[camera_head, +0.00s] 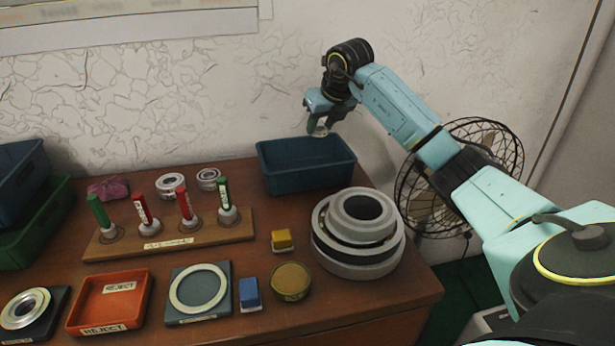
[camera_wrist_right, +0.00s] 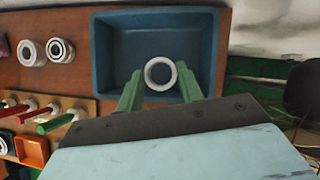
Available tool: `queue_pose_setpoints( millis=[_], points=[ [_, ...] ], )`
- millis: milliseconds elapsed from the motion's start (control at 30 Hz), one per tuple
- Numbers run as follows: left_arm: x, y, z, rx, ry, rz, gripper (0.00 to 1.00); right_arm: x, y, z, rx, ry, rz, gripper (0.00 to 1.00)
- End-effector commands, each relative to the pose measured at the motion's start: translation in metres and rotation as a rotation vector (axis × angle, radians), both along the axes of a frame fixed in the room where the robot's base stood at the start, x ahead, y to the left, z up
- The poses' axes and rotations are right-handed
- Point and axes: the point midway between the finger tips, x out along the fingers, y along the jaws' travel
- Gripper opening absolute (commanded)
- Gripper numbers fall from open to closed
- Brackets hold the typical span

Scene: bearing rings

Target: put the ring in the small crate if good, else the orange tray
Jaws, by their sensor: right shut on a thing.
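My right gripper (camera_head: 317,128) is above the small blue crate (camera_head: 306,180) at the back right of the table. In the right wrist view its green fingers (camera_wrist_right: 160,88) are shut on a pale ring (camera_wrist_right: 149,74), with the crate (camera_wrist_right: 103,60) behind and below it. The crate looks empty around the ring. In the head view the ring is mostly hidden by the fingers. The orange tray (camera_head: 110,302), labelled REJECT, is at the front left and looks empty. My left gripper is not in view.
A wooden rack (camera_head: 170,238) holds several red and green-handled gauges. Two small bearings (camera_head: 170,184) stand behind it. A stack of large rings (camera_head: 358,265) is in front of the crate. A pad with a flat ring (camera_head: 199,318), yellow block (camera_head: 282,240) and blue block (camera_head: 249,294) lie nearer the front.

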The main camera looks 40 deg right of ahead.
Motion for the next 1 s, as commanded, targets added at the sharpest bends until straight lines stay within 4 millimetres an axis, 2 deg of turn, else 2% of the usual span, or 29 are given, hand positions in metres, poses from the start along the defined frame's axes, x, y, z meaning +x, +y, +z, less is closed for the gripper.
queue_pose_setpoints(
  millis=[200, 433, 633, 733, 1000],
  points=[
    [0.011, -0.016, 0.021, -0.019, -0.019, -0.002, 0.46, -0.001, -0.002, -0.041, 0.003, 0.005, -0.016, 0.13],
    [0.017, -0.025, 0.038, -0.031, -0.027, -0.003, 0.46, -0.001, -0.002, -0.062, 0.002, 0.003, -0.014, 0.13],
    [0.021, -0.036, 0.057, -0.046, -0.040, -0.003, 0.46, -0.001, -0.001, -0.091, 0.003, 0.003, -0.013, 0.13],
    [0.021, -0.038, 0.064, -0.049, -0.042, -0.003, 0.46, -0.001, -0.001, -0.097, 0.001, 0.003, -0.013, 0.13],
    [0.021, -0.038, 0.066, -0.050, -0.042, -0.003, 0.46, -0.001, -0.002, -0.097, 0.001, 0.002, -0.013, 0.13]
  ],
)
